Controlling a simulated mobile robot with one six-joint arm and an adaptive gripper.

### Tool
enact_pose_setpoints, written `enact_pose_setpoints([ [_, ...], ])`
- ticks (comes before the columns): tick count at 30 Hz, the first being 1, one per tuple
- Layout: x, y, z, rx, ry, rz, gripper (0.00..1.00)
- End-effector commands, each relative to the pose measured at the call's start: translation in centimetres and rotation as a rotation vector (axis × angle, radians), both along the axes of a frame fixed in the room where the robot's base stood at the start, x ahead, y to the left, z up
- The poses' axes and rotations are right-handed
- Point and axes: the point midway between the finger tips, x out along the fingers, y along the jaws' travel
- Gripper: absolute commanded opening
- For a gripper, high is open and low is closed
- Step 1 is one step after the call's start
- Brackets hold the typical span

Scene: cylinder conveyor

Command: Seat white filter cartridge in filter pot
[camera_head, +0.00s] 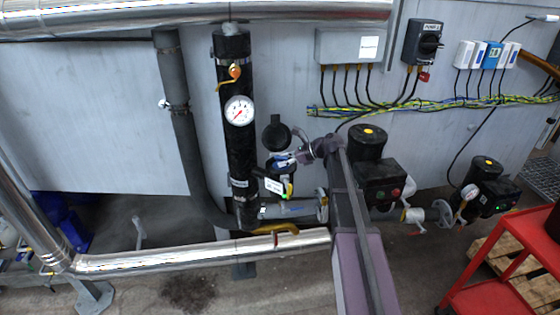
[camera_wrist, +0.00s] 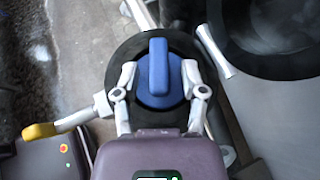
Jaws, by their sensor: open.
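In the wrist view a round blue cap with a raised grip bar (camera_wrist: 158,75) sits within the dark ring of the filter pot (camera_wrist: 122,72). It looks like the top of the filter cartridge; no white body shows, so its depth cannot be told. My gripper (camera_wrist: 159,82) is open, one finger on each side of the blue cap, with gaps visible. In the head view the black pot (camera_head: 287,183) stands right of the gauge pipe, with a bit of blue (camera_head: 283,161) at its top. My gripper (camera_head: 298,155) is over it, partly hiding the mouth.
A dark round lid (camera_head: 277,134) stands raised behind the pot; a dark-rimmed disc (camera_wrist: 275,35) shows upper right in the wrist view. A yellow-ended lever (camera_wrist: 42,131) juts left. A pipe with a gauge (camera_head: 239,110) and a black pump (camera_head: 368,143) flank the pot.

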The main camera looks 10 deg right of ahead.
Motion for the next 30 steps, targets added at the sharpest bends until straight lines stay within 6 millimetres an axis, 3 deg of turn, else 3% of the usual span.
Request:
enact_pose_setpoints([
  [18,-3.1,-7.5,4.8,0.0,0.0,0.0,0.55],
  [30,-3.8,-8.9,5.3,0.0,0.0,0.002,0.55],
])
